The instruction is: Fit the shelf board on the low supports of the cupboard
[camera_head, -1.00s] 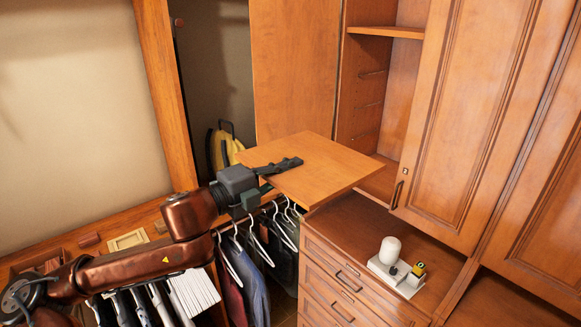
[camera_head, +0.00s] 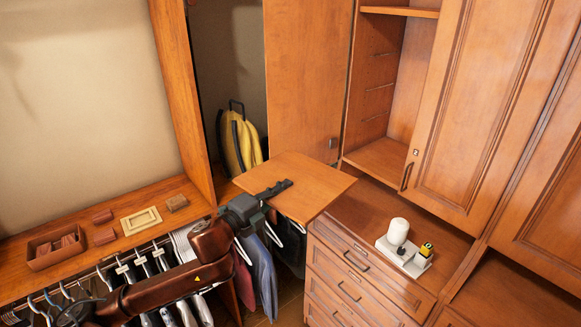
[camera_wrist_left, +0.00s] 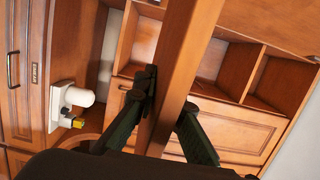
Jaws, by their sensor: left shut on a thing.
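The shelf board (camera_head: 315,190) is a flat orange-brown wooden panel, held roughly level. My left gripper (camera_head: 283,186) is shut on its left part, with one finger lying across the top face. In the left wrist view the board (camera_wrist_left: 182,60) shows as a diagonal strip passing between the gripper's fingers (camera_wrist_left: 168,105). The open cupboard (camera_head: 385,75) stands behind and to the right of the board, apart from it. Thin supports (camera_head: 378,117) show at several heights on its inner side wall, above its floor panel (camera_head: 378,157). My right gripper is out of view.
The cupboard's open left door (camera_head: 307,80) and closed right door (camera_head: 480,110) flank the opening. A white device (camera_head: 400,240) sits on the drawer unit's top (camera_head: 362,215). Hanging clothes (camera_head: 262,275) are below my arm. Small boxes (camera_head: 140,221) lie on the left shelf.

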